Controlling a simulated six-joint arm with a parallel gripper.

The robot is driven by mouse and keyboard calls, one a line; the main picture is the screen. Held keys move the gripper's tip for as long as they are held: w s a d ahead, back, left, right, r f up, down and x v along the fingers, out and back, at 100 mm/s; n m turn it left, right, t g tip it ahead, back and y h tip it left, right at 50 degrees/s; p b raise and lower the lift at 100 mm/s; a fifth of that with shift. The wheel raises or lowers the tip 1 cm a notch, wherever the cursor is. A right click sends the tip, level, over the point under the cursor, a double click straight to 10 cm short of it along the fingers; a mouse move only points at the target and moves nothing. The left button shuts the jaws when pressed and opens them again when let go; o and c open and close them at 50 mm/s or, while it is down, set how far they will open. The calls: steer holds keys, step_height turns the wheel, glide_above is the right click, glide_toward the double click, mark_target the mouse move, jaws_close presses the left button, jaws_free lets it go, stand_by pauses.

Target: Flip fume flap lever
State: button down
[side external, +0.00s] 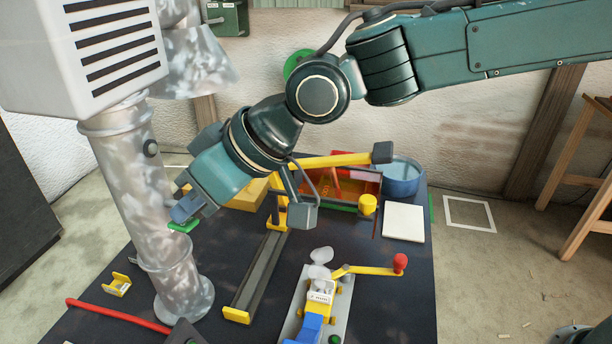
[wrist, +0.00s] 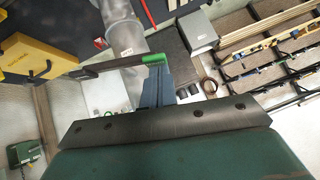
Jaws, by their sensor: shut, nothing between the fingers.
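The fume pipe (side external: 165,215) is a mottled grey duct standing at the left of the bench in the side external view, with a dark round knob (side external: 150,147) on it. It also shows in the wrist view (wrist: 118,12). The lever (wrist: 120,65) appears there as a dark bar with a green end (wrist: 154,59), crossing in front of the pipe. The green end also shows in the side external view (side external: 183,227), just below my fingertips. My gripper (side external: 183,208) is shut and empty, its fingertips (wrist: 155,72) at the green end. I cannot tell whether they touch it.
A white slatted box (side external: 90,50) sits beside the upper pipe. A yellow arm (side external: 335,160) stands behind my gripper. A clamp fixture (side external: 318,305), yellow crank with red knob (side external: 400,262), blue tub (side external: 402,178) and white tile (side external: 403,222) occupy the bench. A red bar (side external: 115,314) lies in front.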

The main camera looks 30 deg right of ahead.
mark_target(183, 233)
steer(key=shift+s+a+f+n+t+h, duration=0.15)
steer(key=shift+s+a+f+t+h, duration=0.1)
steer(key=shift+f, duration=0.3)
steer(key=shift+s+a+f+n+t+h, duration=0.15)
steer(key=shift+s+a+f, duration=0.1)
steer(key=shift+f, duration=0.25)
steer(key=shift+s+a+f+n+t+h, duration=0.1)
steer(key=shift+s+a+f+t+h, duration=0.15)
steer(key=shift+f, duration=0.3)
steer(key=shift+s+f, duration=0.1)
steer(key=shift+f, duration=0.1)
steer(key=shift+r, duration=0.1)
steer(key=shift+s+a+r, duration=0.1)
steer(key=shift+a+r, duration=0.05)
steer(key=shift+r, duration=0.45)
steer(key=s+d+r, duration=0.3)
steer(key=s+r, duration=0.4)
steer(key=r, duration=0.2)
steer(key=shift+r, duration=0.3)
